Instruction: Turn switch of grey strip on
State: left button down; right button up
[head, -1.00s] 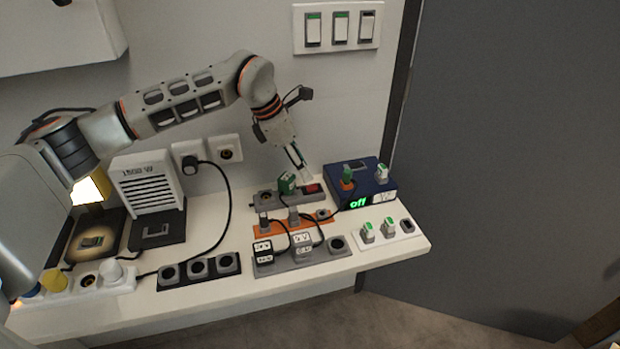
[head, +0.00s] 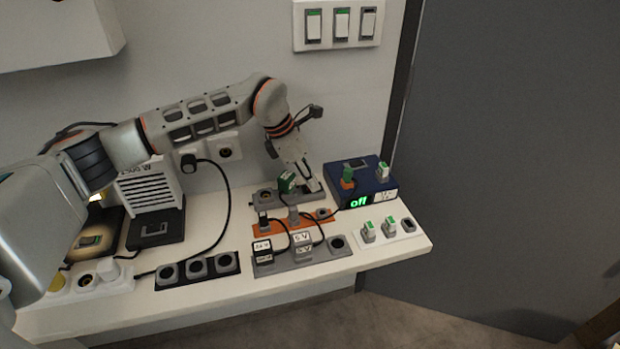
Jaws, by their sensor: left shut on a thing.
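The grey strip (head: 264,196) lies at the back of the white shelf, with a green plug (head: 287,183) standing in it. Its red switch, at the right end of the strip, is now hidden behind my left gripper. My left gripper (head: 311,185) reaches down from above, with its fingertips at that right end of the strip, shut at the switch. The fingertips are small and partly blend with the strip. My right gripper is not in view.
A blue box (head: 345,192) with a green "off" display stands just right of the gripper. An orange strip (head: 328,219) and another grey strip (head: 320,254) with adapters lie in front. A white strip (head: 400,233) is at the right edge. Wall switches (head: 341,24) are above.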

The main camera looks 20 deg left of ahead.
pick_arm(q)
jog(key=shift+w+d+r+y+p, duration=0.1)
jog(key=shift+d+r+y+p, duration=0.2)
jog(key=shift+p, duration=0.3)
jog(key=shift+g+y+p, duration=0.3)
jog(key=shift+g, duration=0.1)
jog(key=shift+w+d+f+g+y, duration=0.1)
jog(key=shift+f+g+y, duration=0.2)
jog(key=shift+g+y, duration=0.15)
jog(key=c, duration=2)
grip_release()
jog(key=shift+o, duration=0.2)
